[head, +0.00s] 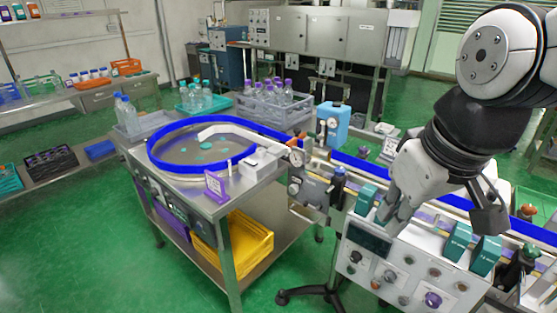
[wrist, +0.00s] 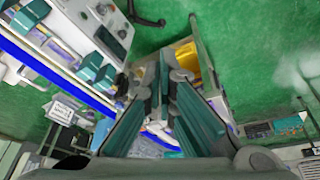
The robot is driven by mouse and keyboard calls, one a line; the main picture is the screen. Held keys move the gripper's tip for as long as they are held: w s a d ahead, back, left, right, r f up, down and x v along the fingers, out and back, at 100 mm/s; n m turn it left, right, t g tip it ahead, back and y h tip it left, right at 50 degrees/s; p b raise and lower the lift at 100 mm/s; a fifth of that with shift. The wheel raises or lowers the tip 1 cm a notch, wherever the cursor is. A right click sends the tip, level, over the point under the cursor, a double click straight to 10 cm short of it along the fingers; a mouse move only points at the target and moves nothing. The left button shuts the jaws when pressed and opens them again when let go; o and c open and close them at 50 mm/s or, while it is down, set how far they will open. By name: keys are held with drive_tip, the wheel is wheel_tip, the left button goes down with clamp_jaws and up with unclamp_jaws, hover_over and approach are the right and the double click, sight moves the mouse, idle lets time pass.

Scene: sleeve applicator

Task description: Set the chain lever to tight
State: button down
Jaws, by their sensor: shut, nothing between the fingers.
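I cannot make out the chain lever with certainty in either view. A grey control panel (head: 390,268) with a dark display, small knobs and a purple knob (head: 433,299) stands at the lower right of the head view. My gripper (head: 384,216) is just above or in front of the panel's upper left part; I cannot tell whether it touches. In the wrist view my gripper (wrist: 163,78) shows as teal-lined fingers, shut and empty. The panel also shows at the upper left of the wrist view (wrist: 112,22), away from the fingers.
A blue-edged conveyor (head: 350,160) runs behind the panel, with teal blocks (head: 457,243) along it. A round blue-rimmed turntable (head: 200,150) is on a steel table at left. A yellow crate (head: 245,245) is on its lower shelf. Green floor (head: 90,260) is clear at left.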

drive_tip(key=w+f+n+g+b, duration=0.1)
drive_tip(key=w+f+n, duration=0.35)
drive_tip(key=w, duration=0.75)
drive_tip(key=n+t+h+b, duration=0.2)
drive_tip(key=n+h+b, duration=0.45)
drive_tip(key=n, duration=1.45)
approach(311, 206)
drive_tip(key=a+f+h+p, duration=0.1)
drive_tip(key=a+f+p, duration=0.1)
drive_tip(key=a, duration=0.3)
drive_tip(key=shift+s+d+f+m, duration=0.1)
drive_tip(key=shift+s+f+m, duration=0.15)
drive_tip(key=b+x, duration=0.5)
drive_tip(key=x, duration=0.5)
